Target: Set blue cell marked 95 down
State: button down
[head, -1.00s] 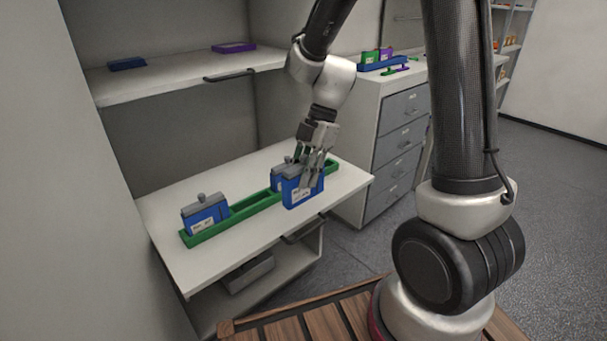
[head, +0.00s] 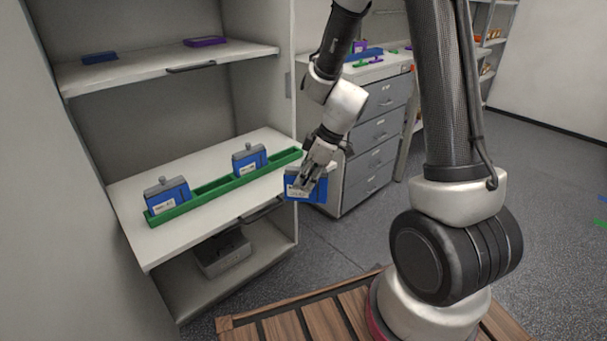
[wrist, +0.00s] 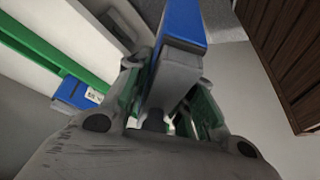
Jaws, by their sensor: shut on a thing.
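My gripper (head: 318,160) is shut on a blue cell (head: 303,186) with a white label and holds it in the air, just off the right front edge of the shelf. The label's number is too small to read. In the wrist view the held blue cell (wrist: 184,22) stands between the fingers (wrist: 178,100), its grey top toward me. Two other blue cells stand upright in a long green tray (head: 215,190): one at the left end (head: 167,197) and one right of the middle (head: 250,160). Between and beside them the tray has empty slots.
The shelf (head: 140,238) has bare room in front of the tray. An upper shelf (head: 150,68) holds a small blue item (head: 99,57) and a purple item (head: 205,41). A grey box (head: 222,252) sits below. A drawer cabinet (head: 372,135) stands behind my gripper.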

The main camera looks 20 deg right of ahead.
jog(key=w+d+f+m+t+h, duration=0.1)
jog(key=d+f+m+h, duration=0.1)
jog(key=m, duration=0.4)
jog(key=w+d+f+m+t+h, duration=0.1)
jog(key=w+d+f+m+h, duration=0.1)
jog(key=d+f+m, duration=0.2)
jog(key=shift+w+f+m, duration=0.3)
jog(key=shift+f+m, duration=0.9)
jog(key=shift+m, duration=0.1)
jog(key=shift+w, duration=0.1)
